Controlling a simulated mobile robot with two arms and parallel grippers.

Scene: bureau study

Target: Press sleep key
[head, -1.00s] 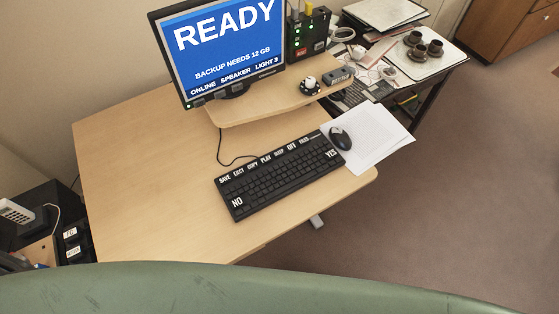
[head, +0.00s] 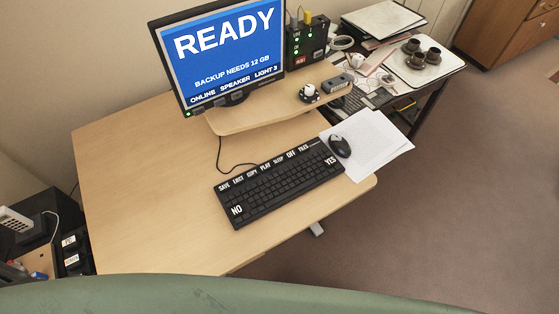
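A black keyboard (head: 275,188) lies tilted on the wooden desk. Along its top edge runs a row of labelled keys reading SAVE, EJECT, COPY, PLAY, SLEEP, OFF and another label. The sleep key (head: 279,161) sits right of PLAY and left of OFF. Larger NO and YES keys mark the keyboard's left and right ends. A monitor (head: 220,50) behind it shows READY, BACKUP NEEDS 12 GB and ONLINE, SPEAKER, LIGHT 3. Neither of my grippers is in view.
The desk (head: 140,170) is clear left of the keyboard. A mouse (head: 340,146) rests on white papers (head: 375,150) at right. A raised shelf (head: 240,120) stands behind. A green surface (head: 230,296) fills the bottom edge. A side table with cups (head: 433,56) is at back right.

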